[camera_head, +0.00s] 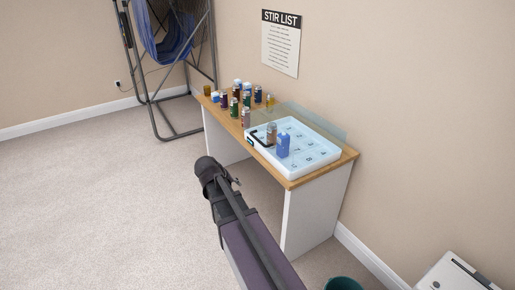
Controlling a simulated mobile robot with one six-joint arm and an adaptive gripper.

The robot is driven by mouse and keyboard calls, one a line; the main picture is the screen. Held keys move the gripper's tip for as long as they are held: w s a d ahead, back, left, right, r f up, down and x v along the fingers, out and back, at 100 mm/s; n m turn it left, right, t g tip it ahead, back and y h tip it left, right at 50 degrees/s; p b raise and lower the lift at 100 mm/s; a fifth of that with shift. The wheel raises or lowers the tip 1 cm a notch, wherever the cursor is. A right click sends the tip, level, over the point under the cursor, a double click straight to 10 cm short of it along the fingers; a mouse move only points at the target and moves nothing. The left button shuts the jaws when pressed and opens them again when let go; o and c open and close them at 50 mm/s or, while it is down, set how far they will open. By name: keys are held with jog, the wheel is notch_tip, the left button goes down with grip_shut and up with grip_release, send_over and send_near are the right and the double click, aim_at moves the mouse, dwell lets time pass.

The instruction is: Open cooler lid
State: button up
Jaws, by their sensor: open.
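The cooler (322,163) is a shallow white box with a pale blue, numbered inside, on the right half of a wooden-topped table. A clear bluish panel (318,121), which looks like its lid, stands along its wall side; its exact angle is hard to tell. A black bar like a handle (256,142) shows at its left front. A blue bottle (283,146) and a brownish can (271,134) stand at the box. My gripper (233,181) is small and dark at the arm's end, open, in front of the table and apart from the cooler.
Several cans and small bottles (236,103) crowd the left half of the table (291,182). A teal bin (343,284) and a white box (452,275) are at lower right. The carpet at left is clear.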

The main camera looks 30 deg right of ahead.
jog(key=w+d+n+t+h+b, duration=0.1)
jog(key=w+d+t+h+b, duration=0.1)
jog(key=w+d+h+b, duration=0.65)
jog(key=n+t, duration=0.3)
send_near(257, 140)
jog(key=v, duration=0.3)
jog(key=shift+w+a+r+b, duration=0.1)
jog(key=shift+w+r+b, duration=0.15)
jog(key=shift+b, duration=0.15)
jog(key=x, duration=0.4)
jog(key=b+x, duration=0.1)
jog(key=x, duration=0.4)
jog(key=b+x, duration=0.1)
jog(key=x, duration=0.3)
jog(key=shift+d+f, duration=0.35)
jog(key=shift+f, duration=0.05)
grip_shut()
